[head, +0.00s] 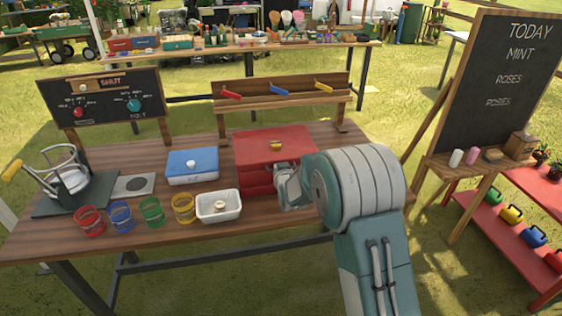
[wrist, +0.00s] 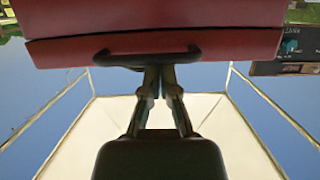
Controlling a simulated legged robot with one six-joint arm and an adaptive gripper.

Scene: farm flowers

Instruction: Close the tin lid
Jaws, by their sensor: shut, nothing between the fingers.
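In the wrist view, which looks upside down, the red front (wrist: 170,40) and a dark bar handle (wrist: 150,55) fill the top. My gripper (wrist: 159,70) is shut and empty, its tips at the handle; contact is unclear. In the head view my arm hides the box's right front. A blue box (head: 192,166) with a white knob stands left of it, its top flat. Which box is the tin is unclear.
A white tray (head: 218,219) holding a small knobbed item stands in front. Several coloured buckets, such as the yellow one (head: 184,209), line the bench's front left. A rack with coloured levers (head: 281,90) stands behind, a chalkboard (head: 499,87) at right.

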